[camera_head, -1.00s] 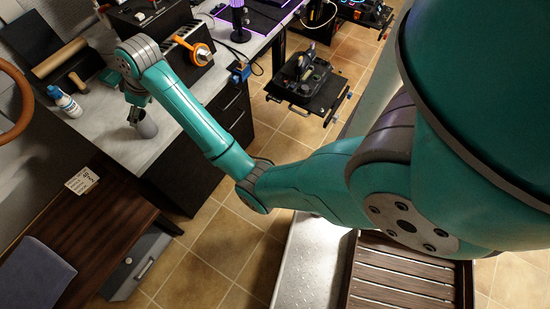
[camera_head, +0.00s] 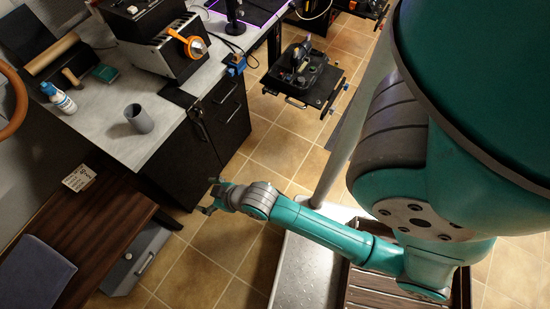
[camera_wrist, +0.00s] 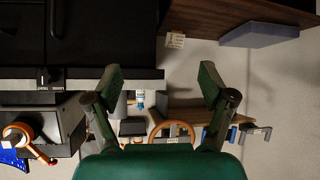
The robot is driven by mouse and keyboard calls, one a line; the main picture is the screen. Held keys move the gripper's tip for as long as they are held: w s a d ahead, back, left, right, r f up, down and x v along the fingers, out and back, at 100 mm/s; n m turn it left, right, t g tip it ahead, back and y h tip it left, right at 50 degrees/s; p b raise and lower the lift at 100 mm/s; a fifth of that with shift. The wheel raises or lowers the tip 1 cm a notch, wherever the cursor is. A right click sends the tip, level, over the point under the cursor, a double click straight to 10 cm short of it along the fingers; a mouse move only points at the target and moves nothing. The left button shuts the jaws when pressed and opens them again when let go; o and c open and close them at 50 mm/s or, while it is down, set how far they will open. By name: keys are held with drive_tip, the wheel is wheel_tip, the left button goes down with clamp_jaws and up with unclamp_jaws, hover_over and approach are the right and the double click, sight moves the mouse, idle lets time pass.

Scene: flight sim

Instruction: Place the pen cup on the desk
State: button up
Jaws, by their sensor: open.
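The grey pen cup (camera_head: 140,118) stands upright on the light grey desk (camera_head: 118,146), close to its front edge. My gripper (camera_head: 207,202) is apart from the cup, in front of the desk and over the tiled floor, and holds nothing. In the wrist view my gripper (camera_wrist: 163,84) shows two spread fingers with an empty gap between them. The wrist view looks at the desk upside down. A grey shape beside the left finger may be the cup, but I cannot be sure.
A white and blue bottle (camera_head: 60,98) stands left of the cup. A dark wooden bench (camera_head: 105,225) is in front of the desk at left. Tiled floor (camera_head: 200,262) lies open between.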

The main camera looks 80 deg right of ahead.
drive_tip(key=s+a+r+t, duration=0.2)
drive_tip(key=s+r, duration=0.6)
drive_tip(key=s, duration=0.3)
drive_tip(key=s+a+r+t+y, duration=0.1)
drive_tip(key=s+a+r+t, duration=0.1)
drive_tip(key=s+r, duration=0.6)
drive_tip(key=s+a, duration=0.1)
drive_tip(key=s, duration=0.3)
drive_tip(key=shift+t, duration=0.3)
